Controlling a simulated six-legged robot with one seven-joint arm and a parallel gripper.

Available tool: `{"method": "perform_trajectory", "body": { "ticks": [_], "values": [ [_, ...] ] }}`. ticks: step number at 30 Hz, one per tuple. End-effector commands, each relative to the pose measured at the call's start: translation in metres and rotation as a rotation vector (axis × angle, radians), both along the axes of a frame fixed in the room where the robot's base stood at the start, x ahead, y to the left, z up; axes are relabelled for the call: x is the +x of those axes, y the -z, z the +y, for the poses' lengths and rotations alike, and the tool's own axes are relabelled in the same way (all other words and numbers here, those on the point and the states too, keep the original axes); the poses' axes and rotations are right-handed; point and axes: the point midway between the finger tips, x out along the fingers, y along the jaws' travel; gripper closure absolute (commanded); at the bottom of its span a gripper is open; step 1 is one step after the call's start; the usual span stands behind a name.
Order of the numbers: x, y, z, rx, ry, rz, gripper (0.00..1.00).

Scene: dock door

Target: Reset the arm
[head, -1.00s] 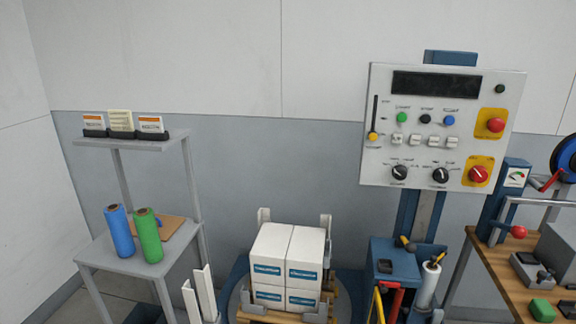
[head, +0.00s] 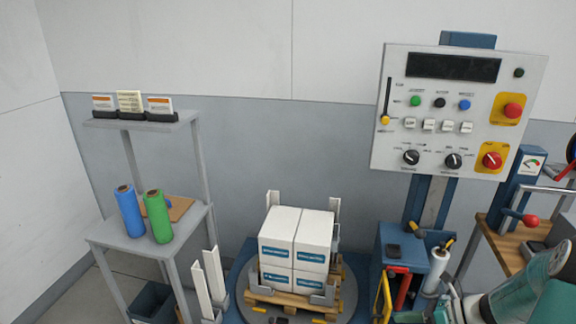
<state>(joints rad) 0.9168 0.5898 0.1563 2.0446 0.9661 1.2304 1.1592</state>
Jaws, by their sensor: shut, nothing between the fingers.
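Part of my arm, teal and pale grey, reaches in from the lower right corner in the head view. It lies in front of the workbench (head: 505,243) and beside the blue cabinet under the control panel. I cannot make out my gripper's fingers; the end of the arm is not clearly shown.
The control panel (head: 455,110) stands on a blue post at right. Four-sided white cartons (head: 297,240) sit on a wooden pallet (head: 262,298) on a turntable. A grey shelf (head: 120,236) at left holds a blue roll (head: 130,211) and a green roll (head: 158,215).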

Motion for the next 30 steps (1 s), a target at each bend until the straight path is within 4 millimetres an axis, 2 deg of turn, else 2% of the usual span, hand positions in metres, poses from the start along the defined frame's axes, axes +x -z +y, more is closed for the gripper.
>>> {"method": "perform_trajectory", "body": {
  "ticks": [1,6,15,21,30],
  "values": [
    [-0.001,-0.015,0.015,-0.081,-0.088,-0.044,1.00],
    [-0.014,-0.052,0.053,-0.324,-0.380,-0.198,1.00],
    [-0.047,-0.111,0.108,-0.708,-0.906,-0.500,1.00],
    [-0.074,-0.147,0.134,-0.939,-1.256,-0.717,1.00],
    [-0.116,-0.196,0.161,-1.269,-1.770,-1.044,1.00]
  ]
}}
